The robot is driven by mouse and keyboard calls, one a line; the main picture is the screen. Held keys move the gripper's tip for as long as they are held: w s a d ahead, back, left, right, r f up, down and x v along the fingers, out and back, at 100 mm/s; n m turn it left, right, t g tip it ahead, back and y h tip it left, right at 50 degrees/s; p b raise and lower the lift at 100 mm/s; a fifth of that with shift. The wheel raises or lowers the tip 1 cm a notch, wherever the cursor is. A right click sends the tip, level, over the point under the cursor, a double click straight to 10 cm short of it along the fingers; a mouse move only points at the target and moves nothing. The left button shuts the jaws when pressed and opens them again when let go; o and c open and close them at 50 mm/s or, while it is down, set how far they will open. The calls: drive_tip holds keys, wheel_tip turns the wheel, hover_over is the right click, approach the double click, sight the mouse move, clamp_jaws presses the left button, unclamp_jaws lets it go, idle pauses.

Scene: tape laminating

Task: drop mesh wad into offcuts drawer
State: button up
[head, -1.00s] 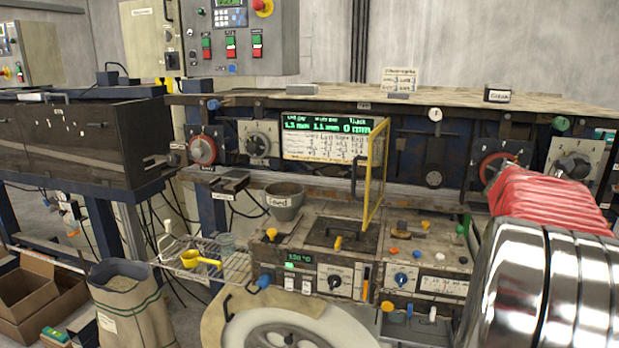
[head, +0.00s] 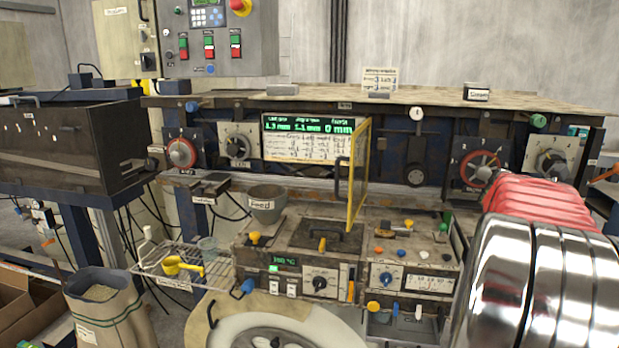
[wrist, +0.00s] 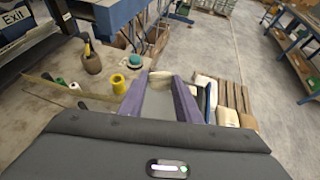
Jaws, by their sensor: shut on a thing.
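My gripper (wrist: 162,78) shows in the wrist view as two purple fingers reaching away from a dark grey palm. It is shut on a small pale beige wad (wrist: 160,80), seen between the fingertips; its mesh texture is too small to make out. The held wad is above the floor, which shows beyond it. My gripper is not seen in the head view, where my red and shiny arm fills the right side. I cannot make out a drawer labelled for offcuts in either view.
The machine bench has a grey feed bowl (head: 267,203), a yellow-framed guard (head: 359,175) and a wire shelf with a yellow scoop (head: 183,266). An open sack (head: 108,310) stands at lower left. The wrist view shows a yellow roll (wrist: 118,83), a pallet (wrist: 232,97) and open concrete floor.

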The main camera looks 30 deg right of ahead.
wheel_tip(320, 180, down, 3)
drive_tip(key=shift+f, duration=0.15)
idle(0.3)
drive_tip(key=o, duration=1.1)
drive_tip(key=v, duration=1.3)
drive_tip(key=shift+w+a, duration=0.15)
drive_tip(key=shift+a, duration=0.2)
